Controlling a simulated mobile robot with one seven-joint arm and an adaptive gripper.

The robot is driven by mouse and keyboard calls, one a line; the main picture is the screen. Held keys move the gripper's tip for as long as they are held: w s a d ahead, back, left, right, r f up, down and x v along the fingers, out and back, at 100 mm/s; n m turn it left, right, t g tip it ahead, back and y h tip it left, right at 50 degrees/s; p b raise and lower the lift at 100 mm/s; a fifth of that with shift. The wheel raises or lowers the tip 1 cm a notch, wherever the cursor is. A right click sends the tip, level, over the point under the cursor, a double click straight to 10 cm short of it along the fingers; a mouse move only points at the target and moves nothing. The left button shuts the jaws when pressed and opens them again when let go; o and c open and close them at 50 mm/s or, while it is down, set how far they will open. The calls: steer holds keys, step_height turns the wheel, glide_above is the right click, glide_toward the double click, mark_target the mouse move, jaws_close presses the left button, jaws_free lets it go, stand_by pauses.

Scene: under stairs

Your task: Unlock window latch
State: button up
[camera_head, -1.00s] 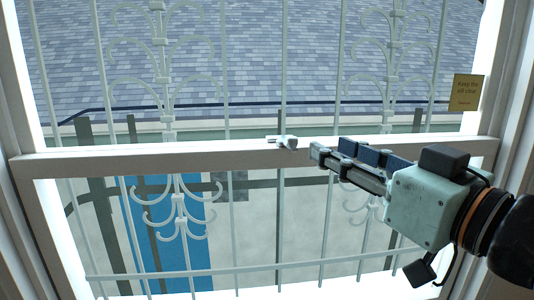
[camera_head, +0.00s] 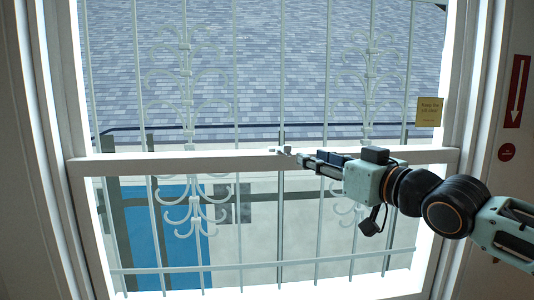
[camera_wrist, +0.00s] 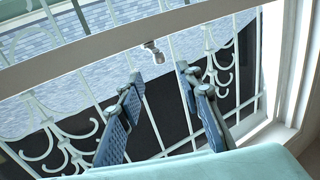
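The window latch (camera_head: 281,149) is a small white-grey piece on the middle rail (camera_head: 200,163) of the window. In the wrist view the latch (camera_wrist: 154,50) hangs at the rail's lower edge with its lever pointing down. My gripper (camera_head: 302,158) is just right of the latch in the head view, pointing left. In the wrist view my gripper (camera_wrist: 159,74) has its two blue-padded fingers apart with nothing between them. The latch is just beyond the fingertips, between their lines, and looks apart from them. The exact gap in depth is hard to tell.
White ornamental bars (camera_head: 190,205) stand behind the window. A yellow note (camera_head: 429,111) is stuck on the right of the window. A red arrow sign (camera_head: 517,91) and a red round sign (camera_head: 508,152) are on the right wall. The space below the rail is free.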

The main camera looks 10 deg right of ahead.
mark_target(290, 150)
steer(key=shift+x, duration=5.4)
steer(key=shift+c, duration=0.5)
